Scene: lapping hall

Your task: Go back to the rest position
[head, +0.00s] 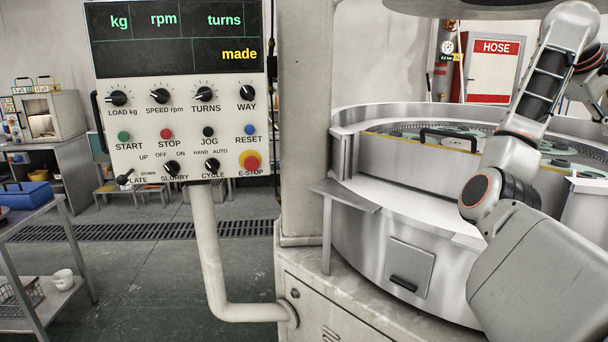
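My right arm (510,165) comes in from the lower right, rises in front of the lapping machine (385,240) and bends over at the upper right edge. Its gripper is not visible; the arm runs out of the picture at the right. My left arm and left gripper do not show. The control panel (180,120) hangs on a bent pipe to the left of the machine. Its dark display shows the words kg, rpm, turns and made, with no figures beside them.
A small grey shelf (345,195) juts from the machine's front. A metal trolley (30,225) with a white cup (62,279) stands at the lower left. Open floor (140,280) lies below the panel, with a drain grate (130,232).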

